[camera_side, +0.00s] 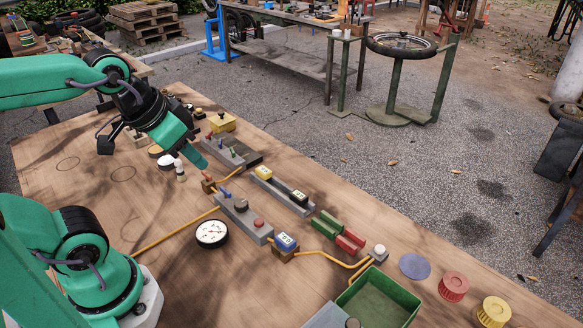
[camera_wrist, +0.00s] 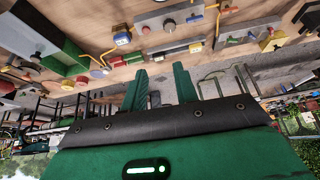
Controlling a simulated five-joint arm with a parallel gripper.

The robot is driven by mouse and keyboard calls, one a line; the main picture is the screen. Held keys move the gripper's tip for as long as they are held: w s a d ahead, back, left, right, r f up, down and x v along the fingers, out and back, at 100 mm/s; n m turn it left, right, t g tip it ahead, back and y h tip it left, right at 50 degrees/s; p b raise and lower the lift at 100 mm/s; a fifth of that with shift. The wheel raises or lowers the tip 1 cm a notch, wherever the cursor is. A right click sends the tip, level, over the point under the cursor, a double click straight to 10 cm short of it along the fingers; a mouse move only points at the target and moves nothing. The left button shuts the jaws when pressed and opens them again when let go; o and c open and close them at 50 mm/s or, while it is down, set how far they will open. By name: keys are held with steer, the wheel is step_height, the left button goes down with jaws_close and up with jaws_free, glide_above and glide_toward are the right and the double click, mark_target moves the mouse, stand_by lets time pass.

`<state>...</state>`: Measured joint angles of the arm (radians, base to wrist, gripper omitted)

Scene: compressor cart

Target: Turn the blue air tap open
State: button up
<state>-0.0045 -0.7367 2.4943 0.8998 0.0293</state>
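A small blue lever (camera_side: 225,192), which looks like the air tap, sits at the left end of a grey block (camera_side: 240,219). The block also carries a dark knob and a red button. The blue lever also shows near the top of the wrist view (camera_wrist: 194,18). My gripper (camera_side: 194,158) is above the board, up and to the left of the lever and apart from it. In the wrist view my gripper (camera_wrist: 161,82) has its two green fingers spread with nothing between them. The lever's exact angle is too small to tell.
A yellow hose (camera_side: 175,235) runs over the wooden board (camera_side: 120,215). A round gauge (camera_side: 212,233), a blue-topped meter (camera_side: 286,242) and a second grey block with small levers (camera_side: 222,150) stand near. A green bin (camera_side: 401,291) is at lower right. The board's left part is mostly clear.

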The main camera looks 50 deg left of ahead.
steer(key=m, duration=0.1)
steer(key=m+g, duration=0.6)
steer(key=m, duration=1.1)
glide_above(225, 190)
step_height(225, 190, down, 12)
steer(key=shift+f, duration=0.1)
steer(key=shift+f, duration=3.85)
jaws_close()
